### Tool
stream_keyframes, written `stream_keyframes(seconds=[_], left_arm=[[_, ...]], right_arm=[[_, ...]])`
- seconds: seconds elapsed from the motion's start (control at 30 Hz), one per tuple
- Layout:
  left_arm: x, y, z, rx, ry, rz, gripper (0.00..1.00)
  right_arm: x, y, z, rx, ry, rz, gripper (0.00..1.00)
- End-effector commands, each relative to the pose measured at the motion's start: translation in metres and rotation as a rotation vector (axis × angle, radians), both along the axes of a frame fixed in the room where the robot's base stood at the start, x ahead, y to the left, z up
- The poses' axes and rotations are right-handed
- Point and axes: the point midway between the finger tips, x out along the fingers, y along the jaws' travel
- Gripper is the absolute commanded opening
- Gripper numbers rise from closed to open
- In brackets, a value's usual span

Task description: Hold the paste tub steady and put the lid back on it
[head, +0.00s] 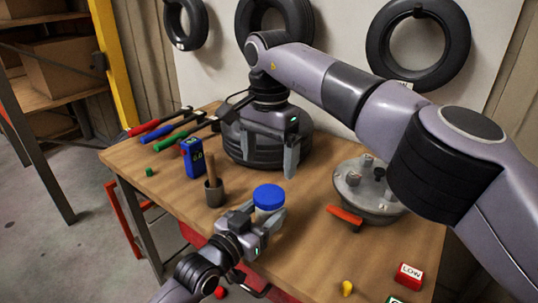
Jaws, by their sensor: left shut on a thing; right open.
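The paste tub (269,208) is a short round blue thing near the front middle of the table, with a flat bright blue top. I cannot tell whether that top is the lid or part of the tub, and I see no separate lid. My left gripper (262,215) is shut on the tub from the front, its fingers at the tub's sides. My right gripper (268,165) is open and empty, pointing down behind and above the tub, in front of the black tyres.
A round metal part (360,180) and an orange-handled tool (345,215) are right. A red LOW block (409,276) sits front right.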

Motion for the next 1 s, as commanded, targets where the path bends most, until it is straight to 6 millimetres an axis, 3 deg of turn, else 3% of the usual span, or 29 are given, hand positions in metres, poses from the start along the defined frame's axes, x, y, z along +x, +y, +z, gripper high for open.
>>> stream_keyframes(seconds=[0.37,0.8,1.0], left_arm=[[0.0,0.0,-0.001,0.001,0.001,0.0,0.0],[0.0,0.0,0.0,0.001,0.001,0.0,0.0],[0.0,0.0,0.0,0.001,0.001,0.0,0.0]], right_arm=[[0.0,0.0,-0.006,-0.001,0.002,-0.001,0.9],[0.0,0.0,-0.068,-0.001,0.002,-0.003,0.9],[0.0,0.0,-0.08,0.0,0.0,-0.003,0.9]])
